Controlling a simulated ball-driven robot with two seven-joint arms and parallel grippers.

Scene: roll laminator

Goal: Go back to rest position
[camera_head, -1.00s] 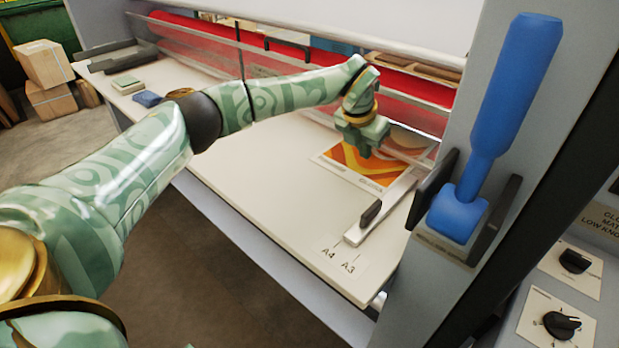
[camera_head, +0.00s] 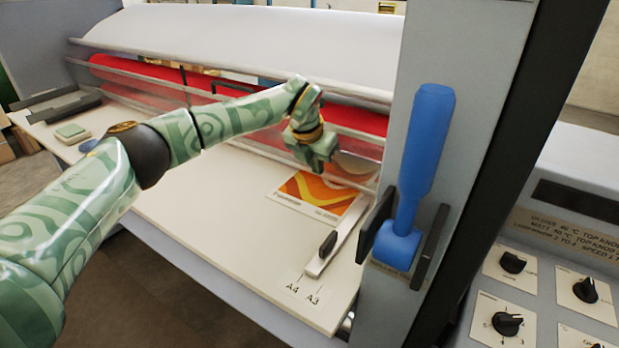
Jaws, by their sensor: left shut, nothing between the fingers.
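My left arm comes in from the left and reaches across the laminator's feed table (camera_head: 215,215). My left gripper (camera_head: 318,168) is shut and empty, above the table's far edge near the rollers. A printed orange sheet (camera_head: 318,193) lies flat on the table just below and right of it, with its far end at the rollers. A side guide (camera_head: 337,240) with a dark handle lies along the sheet's right side. My right gripper is not in view.
A blue lever (camera_head: 422,165) stands on the grey side frame at right. A control panel with several black knobs (camera_head: 507,322) is further right. A red roller (camera_head: 220,95) runs behind a clear guard. A green block (camera_head: 71,133) sits at the table's left end.

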